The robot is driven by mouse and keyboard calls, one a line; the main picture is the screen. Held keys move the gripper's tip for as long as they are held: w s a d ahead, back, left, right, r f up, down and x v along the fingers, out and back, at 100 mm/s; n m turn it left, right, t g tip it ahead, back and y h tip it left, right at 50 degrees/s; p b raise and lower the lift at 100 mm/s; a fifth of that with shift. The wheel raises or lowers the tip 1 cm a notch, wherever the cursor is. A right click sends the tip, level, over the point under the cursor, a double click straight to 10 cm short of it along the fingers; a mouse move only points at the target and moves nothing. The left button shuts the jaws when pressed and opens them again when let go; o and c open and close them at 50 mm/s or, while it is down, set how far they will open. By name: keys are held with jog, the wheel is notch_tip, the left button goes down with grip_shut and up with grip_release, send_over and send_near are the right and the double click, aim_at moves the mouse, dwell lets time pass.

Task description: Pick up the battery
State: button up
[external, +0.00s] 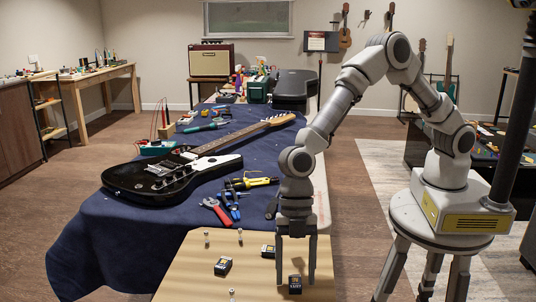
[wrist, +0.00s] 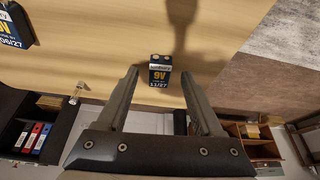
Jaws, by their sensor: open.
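A small dark 9V battery (external: 295,284) stands at the near right part of the wooden table top (external: 190,268). In the wrist view this battery (wrist: 160,72) shows upright between the lines of my two fingertips, with a gap on each side. My gripper (external: 296,284) points down at it, open and empty, with its fingers apart. I cannot tell exactly how far the tips reach down beside the battery. Two similar batteries lie to the left, one nearer (external: 222,266) and one farther back (external: 268,251). Part of a similar battery (wrist: 14,26) shows at the wrist view's left edge.
Several small glass-like pieces, such as one at the left (external: 206,239), stand on the wooden top. Behind is a blue cloth (external: 95,245) with a black guitar (external: 175,177), red-handled pliers (external: 216,211) and other tools. The wood between the batteries is bare.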

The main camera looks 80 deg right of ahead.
aim_at(294, 277)
jog(key=shift+f, duration=0.1)
grip_shut()
dwell(0.5)
jog(key=shift+a+r, duration=0.1)
jog(key=shift+r, duration=0.65)
notch_tip(294, 277, up, 3)
jog(key=shift+w+f+p, duration=0.1)
jog(key=shift+p, duration=0.5)
jog(key=w+d+r+p, duration=0.1)
jog(key=d+r, duration=0.5)
jog(key=d, duration=0.5)
jog(key=shift+w+d+r+p, duration=0.25)
jog(key=shift+d+r+p, duration=0.05)
jog(key=shift+r, duration=0.1)
